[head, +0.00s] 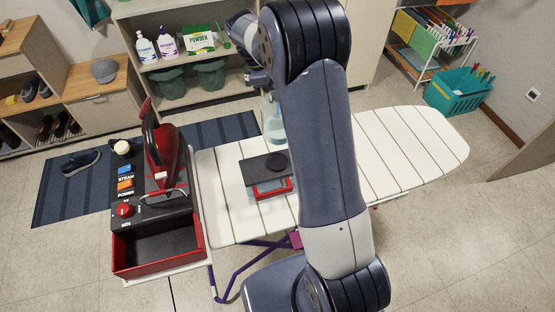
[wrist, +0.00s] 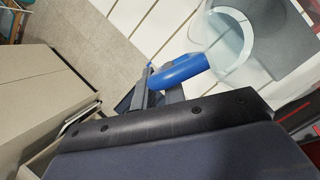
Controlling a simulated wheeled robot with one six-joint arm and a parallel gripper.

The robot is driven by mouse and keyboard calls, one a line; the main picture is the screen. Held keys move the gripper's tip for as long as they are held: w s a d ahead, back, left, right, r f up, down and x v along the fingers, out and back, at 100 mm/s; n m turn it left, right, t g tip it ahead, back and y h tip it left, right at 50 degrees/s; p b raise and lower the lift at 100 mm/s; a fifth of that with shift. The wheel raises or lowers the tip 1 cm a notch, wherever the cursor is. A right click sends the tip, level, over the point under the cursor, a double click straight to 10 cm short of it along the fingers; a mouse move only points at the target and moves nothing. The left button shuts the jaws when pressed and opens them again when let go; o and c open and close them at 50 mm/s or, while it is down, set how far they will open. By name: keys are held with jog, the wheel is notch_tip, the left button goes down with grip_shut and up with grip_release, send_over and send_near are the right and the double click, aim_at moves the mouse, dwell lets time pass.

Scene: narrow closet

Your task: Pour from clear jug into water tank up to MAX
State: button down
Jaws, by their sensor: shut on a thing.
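The clear jug (head: 273,127) is over the left part of the ironing board, partly hidden behind my arm; its lower part looks pale blue. In the wrist view the jug (wrist: 234,42) shows as a clear round shape with a blue handle (wrist: 181,71). My gripper (wrist: 158,88) is shut on that handle. I cannot tell whether the jug touches the board. The water tank (head: 258,170), dark-topped with a round black cap and a red front, lies on the board just nearer than the jug. Its MAX mark cannot be made out.
The steam station (head: 124,183) with a red iron (head: 160,150) stands left of the board (head: 425,140); its red-edged front bay (head: 160,246) is empty. Shelves with bottles (head: 147,48) stand behind. The board's right part is clear.

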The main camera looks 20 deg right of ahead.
jog(key=shift+g+y, duration=0.3)
jog(key=shift+g, duration=0.4)
notch_tip(320, 180, up, 5)
jog(key=shift+s+r, duration=0.1)
jog(key=shift+s, duration=0.05)
